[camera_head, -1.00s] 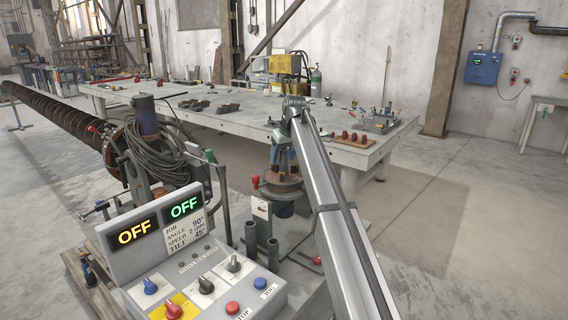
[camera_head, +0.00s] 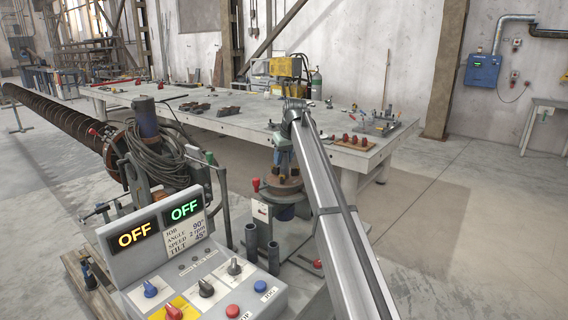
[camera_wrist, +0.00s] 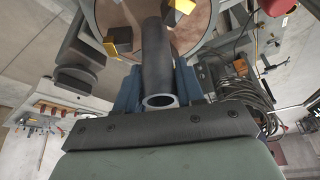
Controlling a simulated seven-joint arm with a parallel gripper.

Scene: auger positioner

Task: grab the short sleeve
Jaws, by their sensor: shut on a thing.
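The short sleeve is a dark grey tube (camera_wrist: 157,58) with a bright ring at its open near end, in the middle of the wrist view. My gripper (camera_wrist: 157,82) has its blue fingers on both sides of it and is shut on it. The far end of the sleeve overlaps a round brownish plate with yellow jaws (camera_wrist: 200,22); I cannot tell whether they touch. In the head view my gripper (camera_head: 283,163) is over the round positioner plate (camera_head: 284,188), and the sleeve cannot be made out there.
The control panel (camera_head: 205,285) with OFF displays is at the front left. A long auger (camera_head: 62,119) and coiled cables (camera_head: 165,160) lie left. A large workbench (camera_head: 240,118) stands behind. Floor at right is clear.

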